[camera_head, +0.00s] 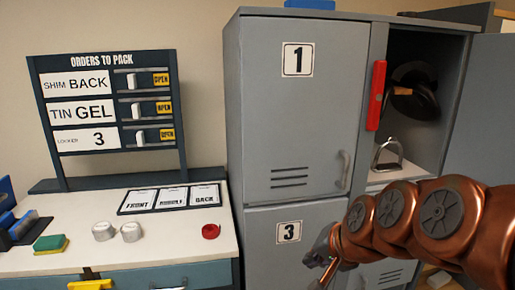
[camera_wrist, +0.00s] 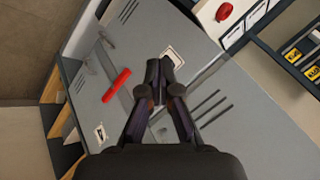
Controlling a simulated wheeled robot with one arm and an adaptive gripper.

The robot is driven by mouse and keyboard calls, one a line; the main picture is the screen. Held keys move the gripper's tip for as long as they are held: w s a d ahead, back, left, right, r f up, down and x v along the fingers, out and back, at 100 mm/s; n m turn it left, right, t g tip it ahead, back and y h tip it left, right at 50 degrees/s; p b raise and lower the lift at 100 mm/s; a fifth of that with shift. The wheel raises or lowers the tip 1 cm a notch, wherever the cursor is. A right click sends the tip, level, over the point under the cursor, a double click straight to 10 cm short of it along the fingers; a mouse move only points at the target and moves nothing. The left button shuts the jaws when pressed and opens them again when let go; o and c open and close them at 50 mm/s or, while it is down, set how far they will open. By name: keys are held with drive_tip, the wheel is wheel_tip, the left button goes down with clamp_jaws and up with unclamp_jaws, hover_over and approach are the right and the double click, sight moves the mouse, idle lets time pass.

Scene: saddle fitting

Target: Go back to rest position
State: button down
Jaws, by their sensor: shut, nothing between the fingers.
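My gripper (camera_wrist: 158,75) is shut and empty in the wrist view, with its fingertips together in front of the grey locker doors. In the head view my copper arm comes in from the right, and my gripper (camera_head: 322,262) is by the door of locker 3 (camera_head: 275,262), low in the picture. I cannot tell whether it touches the door.
Locker 1 (camera_head: 300,120) is closed. The locker to its right stands open, with a dark saddle (camera_head: 415,92) and a metal stirrup (camera_head: 388,155) inside. A red bar (camera_head: 376,95) is at its edge. A white counter (camera_head: 75,262) with an orders board (camera_head: 110,100) stands left.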

drive_tip(key=s+d+f+n+g+h+p, duration=0.1)
drive_tip(key=s+d+f+n+g+p, duration=0.1)
drive_tip(key=s, duration=1)
drive_tip(key=s+d+f+n+g+h+p, duration=0.2)
drive_tip(key=s+g, duration=0.4)
drive_tip(key=s, duration=0.6)
drive_tip(key=d+n+p, duration=0.1)
drive_tip(key=d+n, duration=0.1)
drive_tip(key=shift+s+d+f, duration=0.15)
drive_tip(key=shift+s+d, duration=0.05)
drive_tip(key=shift+d, duration=0.2)
